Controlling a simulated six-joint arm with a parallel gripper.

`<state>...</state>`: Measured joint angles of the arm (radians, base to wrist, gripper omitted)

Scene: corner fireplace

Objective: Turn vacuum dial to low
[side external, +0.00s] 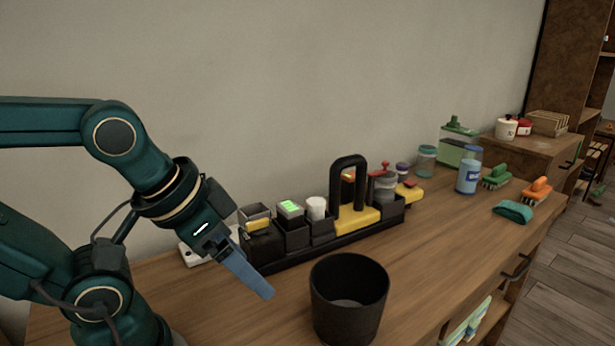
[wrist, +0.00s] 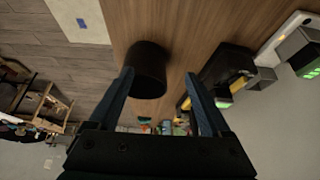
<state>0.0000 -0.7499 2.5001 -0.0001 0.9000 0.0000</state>
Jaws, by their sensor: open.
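My gripper (side external: 262,288) is open and empty above the left part of the wooden counter, left of a dark bin. In the wrist view its two blue fingers (wrist: 158,74) are spread wide apart. No part is clearly readable as a vacuum dial. A flat white device (side external: 192,256) lies on the counter behind my gripper, partly hidden by it; a white piece also shows at the top right of the wrist view (wrist: 292,30). I cannot tell which, if either, is the vacuum.
A dark open bin (side external: 349,300) stands at the counter's front; the wrist view shows it too (wrist: 149,72). The long black rack (side external: 330,248) runs along the wall with several boxes in it. Jars, brushes and a green sponge (side external: 513,212) are farther right. The counter's middle right is clear.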

